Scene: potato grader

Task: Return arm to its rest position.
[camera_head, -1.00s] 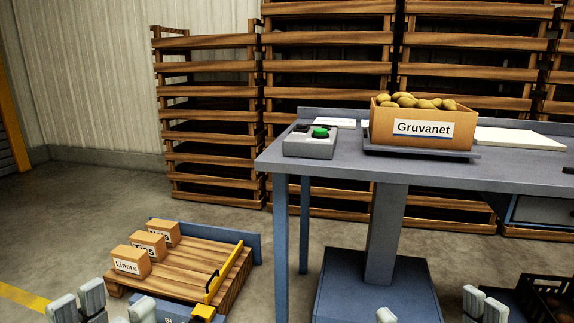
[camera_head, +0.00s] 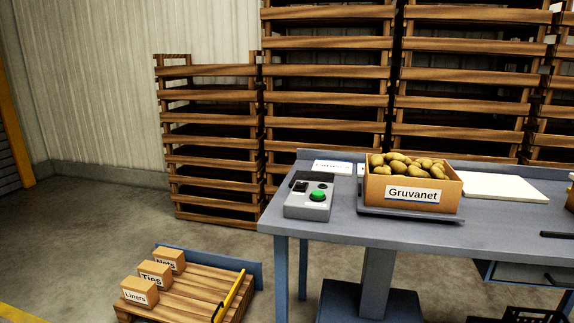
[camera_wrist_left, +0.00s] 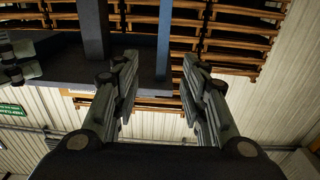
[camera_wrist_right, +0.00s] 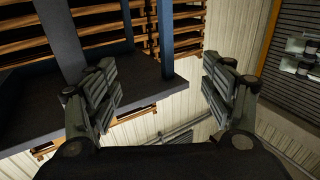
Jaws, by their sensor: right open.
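Neither arm shows in the head view. My left gripper (camera_wrist_left: 159,75) is open in the left wrist view, its two fingers apart with nothing between them. My right gripper (camera_wrist_right: 160,75) is open and empty in the right wrist view, its fingers wider apart than the left one's. Both wrist views look past the fingers at the bench's underside and legs, the stacked wooden racks and the pale wall. No object touches either gripper.
The grey bench (camera_head: 335,232) carries a Gruvanet box (camera_head: 378,189) of potatoes, a control box with a green button (camera_head: 318,195) and a white board (camera_head: 500,187). A pallet (camera_head: 190,302) with several small boxes lies on the floor at left. Wooden racks (camera_head: 210,135) stand behind.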

